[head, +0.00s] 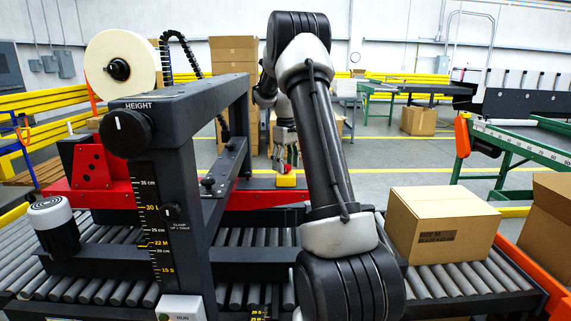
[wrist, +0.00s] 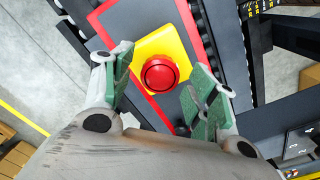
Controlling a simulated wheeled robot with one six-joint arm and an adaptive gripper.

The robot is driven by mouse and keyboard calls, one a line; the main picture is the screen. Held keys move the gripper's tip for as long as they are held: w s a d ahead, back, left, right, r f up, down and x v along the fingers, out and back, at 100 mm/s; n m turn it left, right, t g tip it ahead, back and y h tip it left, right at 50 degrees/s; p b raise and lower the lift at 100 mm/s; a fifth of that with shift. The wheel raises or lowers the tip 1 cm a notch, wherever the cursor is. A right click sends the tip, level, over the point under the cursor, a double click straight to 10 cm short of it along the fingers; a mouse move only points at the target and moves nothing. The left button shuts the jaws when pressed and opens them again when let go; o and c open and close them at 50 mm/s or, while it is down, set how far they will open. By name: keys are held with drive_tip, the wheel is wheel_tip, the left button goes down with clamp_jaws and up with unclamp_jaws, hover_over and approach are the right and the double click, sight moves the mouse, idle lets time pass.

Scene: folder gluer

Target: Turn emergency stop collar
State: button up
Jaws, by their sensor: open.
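The emergency stop is a round red button with a red collar (wrist: 160,74) on a yellow plate (wrist: 172,44), seen near the middle of the wrist view. My gripper (wrist: 164,82) is open, with one green-padded finger on each side of the red button. I cannot tell from this view whether the fingers touch the collar. In the head view my gripper (head: 286,160) is above the yellow base (head: 286,181) of the stop, on the far side of the machine. The red button is mostly hidden there by the fingers.
A black machine frame with a height knob (head: 127,133) and a tape roll (head: 120,65) stands at left. Grey rollers (head: 260,237) run below it. A cardboard box (head: 440,222) sits on the rollers at right. Frame members (wrist: 262,60) lie right of the stop in the wrist view.

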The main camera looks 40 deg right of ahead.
drive_tip(key=shift+c, duration=0.3)
drive_tip(key=c, duration=1)
drive_tip(key=shift+m, duration=0.4)
drive_tip(key=m, duration=0.3)
drive_tip(key=shift+m, duration=0.4)
drive_tip(key=m, duration=0.5)
